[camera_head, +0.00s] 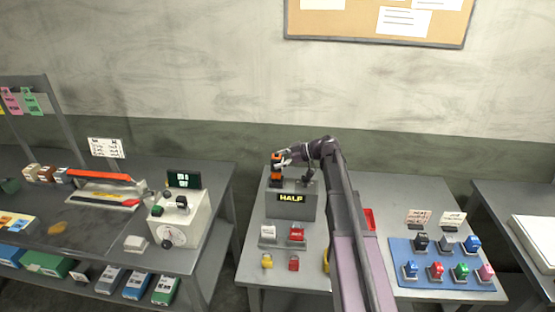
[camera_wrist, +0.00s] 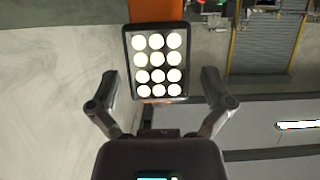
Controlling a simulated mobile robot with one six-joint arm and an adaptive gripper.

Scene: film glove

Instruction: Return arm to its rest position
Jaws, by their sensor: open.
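My arm reaches up from the bottom of the head view and bends left at its elbow. My gripper (camera_head: 284,158) is at the back of the middle table, close to an orange and black device (camera_head: 276,168) above a grey box. In the wrist view my gripper (camera_wrist: 158,82) is open, with one finger on each side of a black panel of round white lights (camera_wrist: 157,62) on an orange body. Gaps show between the fingers and the panel. Whether the gripper touches it elsewhere is unclear.
The grey box with the HALF sign (camera_head: 291,198) stands below my gripper. Small red and yellow items lie in front of it. A blue mat (camera_head: 400,268) with several coloured pieces lies at right. A white machine (camera_head: 181,222) stands on the left table. The wall is behind.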

